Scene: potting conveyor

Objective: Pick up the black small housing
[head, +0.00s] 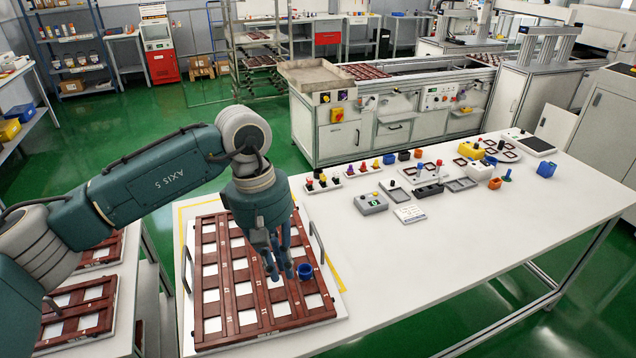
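Several small dark parts stand on the white table, and I cannot tell for sure which is the black small housing. A longer black block (429,190) lies nearer the middle. My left gripper (280,274) points down over the brown slotted tray (205,328), well to the left of both blocks. Its fingertips are close together with nothing clearly between them; its opening is unclear. A round blue part (305,271) sits on the tray just right of the fingertips. My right gripper is out of view.
A yellow part (471,150) and a blue part (546,169) stand farther right. The table's front right is clear.

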